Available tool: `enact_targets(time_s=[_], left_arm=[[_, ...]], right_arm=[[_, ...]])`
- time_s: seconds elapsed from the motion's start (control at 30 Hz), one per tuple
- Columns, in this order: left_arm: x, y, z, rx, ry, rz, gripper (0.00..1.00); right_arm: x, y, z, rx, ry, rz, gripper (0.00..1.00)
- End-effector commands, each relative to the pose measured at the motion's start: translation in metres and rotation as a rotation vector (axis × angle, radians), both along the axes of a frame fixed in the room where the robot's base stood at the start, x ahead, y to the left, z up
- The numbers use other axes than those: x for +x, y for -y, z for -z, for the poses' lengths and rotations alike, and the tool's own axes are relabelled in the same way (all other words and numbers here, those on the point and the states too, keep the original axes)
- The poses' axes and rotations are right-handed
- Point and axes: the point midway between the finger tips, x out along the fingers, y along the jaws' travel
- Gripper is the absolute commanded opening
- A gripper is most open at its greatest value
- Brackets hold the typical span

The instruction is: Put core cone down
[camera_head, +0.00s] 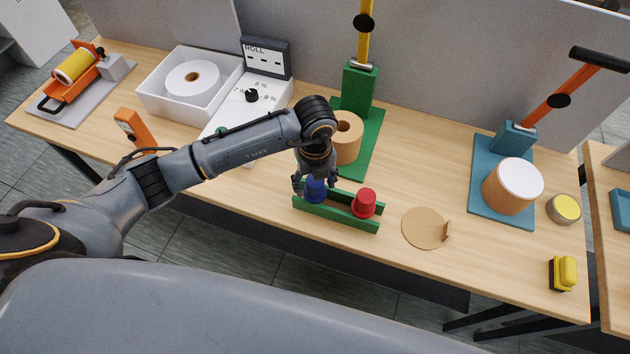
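Two core cones are at a low green rack (350,222) with two rails near the front edge of the table. The red cone (364,203) stands upright towards the right end of the rack. The blue cone (315,191) is at the left end, between the rails, its top partly hidden by my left gripper (315,184). The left gripper points down over the blue cone with its fingers on either side of it. I cannot tell whether the fingers press on the cone or stand slightly apart from it. My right gripper is not in view.
A green press (360,90) with a brown roll (347,138) stands behind the rack. A round cardboard disc (422,228) lies right of it.

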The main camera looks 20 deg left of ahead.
Motion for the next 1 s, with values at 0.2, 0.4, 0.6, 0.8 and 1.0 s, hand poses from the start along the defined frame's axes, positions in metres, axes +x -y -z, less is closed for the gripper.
enact_targets(time_s=[0.2, 0.4, 0.6, 0.8, 1.0], left_arm=[[0.0, 0.0, -0.001, 0.0, 0.0, 0.0, 0.62], [0.001, 0.0, -0.015, -0.002, 0.004, 0.001, 0.62], [0.002, 0.0, -0.057, -0.001, 0.008, 0.002, 0.62], [0.001, 0.001, -0.099, -0.002, 0.006, 0.001, 0.62], [0.001, 0.0, -0.124, -0.001, 0.002, -0.001, 0.62]], right_arm=[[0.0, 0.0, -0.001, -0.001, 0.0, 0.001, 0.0], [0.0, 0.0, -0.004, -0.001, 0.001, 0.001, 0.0], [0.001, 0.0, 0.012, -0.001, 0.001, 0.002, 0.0], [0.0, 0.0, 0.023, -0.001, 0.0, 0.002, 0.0], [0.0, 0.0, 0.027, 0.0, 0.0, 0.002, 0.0]])
